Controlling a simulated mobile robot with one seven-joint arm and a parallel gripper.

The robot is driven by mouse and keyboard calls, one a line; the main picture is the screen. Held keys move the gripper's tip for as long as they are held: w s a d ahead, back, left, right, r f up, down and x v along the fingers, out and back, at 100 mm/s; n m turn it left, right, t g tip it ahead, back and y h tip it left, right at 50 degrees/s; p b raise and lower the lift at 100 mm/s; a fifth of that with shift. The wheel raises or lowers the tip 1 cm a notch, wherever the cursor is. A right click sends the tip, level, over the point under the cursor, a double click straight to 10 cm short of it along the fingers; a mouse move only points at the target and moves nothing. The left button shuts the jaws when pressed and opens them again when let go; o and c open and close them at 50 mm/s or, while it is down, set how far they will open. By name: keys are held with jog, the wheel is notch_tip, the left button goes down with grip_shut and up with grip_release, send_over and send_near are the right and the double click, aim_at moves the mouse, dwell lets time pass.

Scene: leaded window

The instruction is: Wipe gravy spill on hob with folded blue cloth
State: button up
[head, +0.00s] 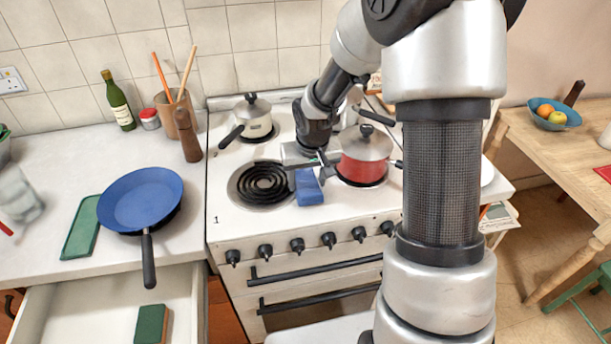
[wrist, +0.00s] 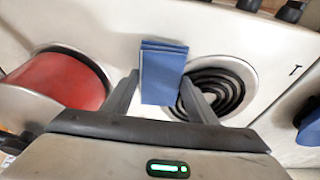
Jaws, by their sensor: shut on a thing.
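The folded blue cloth (head: 309,187) is at the front of the white hob (head: 225,215), between the front-left coil ring and the red pan. My gripper (head: 307,170) is shut on it from behind. In the wrist view the cloth (wrist: 163,72) sits between the two fingers of my gripper (wrist: 160,82) and extends past their tips. I cannot tell whether its lower edge touches the hob. I cannot make out a gravy spill in either view; the cloth and gripper hide part of the hob top.
A red lidded pan (head: 360,165) stands close right of the cloth. The black coil ring (head: 264,183) at front left is bare. A cream lidded pan (head: 253,118) is behind it. A blue frying pan (head: 143,200) sits on the left counter, above an open drawer (head: 75,300).

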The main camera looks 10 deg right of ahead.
aim_at(311, 194)
jog(key=shift+s+f, duration=0.1)
jog(key=shift+s, duration=2.3)
jog(key=shift+w+r+p, duration=0.15)
jog(key=shift+r+p, duration=2.05)
jog(key=shift+r, duration=0.9)
jog(key=shift+r, duration=0.1)
notch_tip(311, 194, up, 3)
jog(key=shift+f+p, duration=0.1)
jog(key=shift+p, duration=1)
jog(key=shift+f, duration=0.1)
notch_tip(311, 194, down, 8)
jog(key=b, duration=0.7)
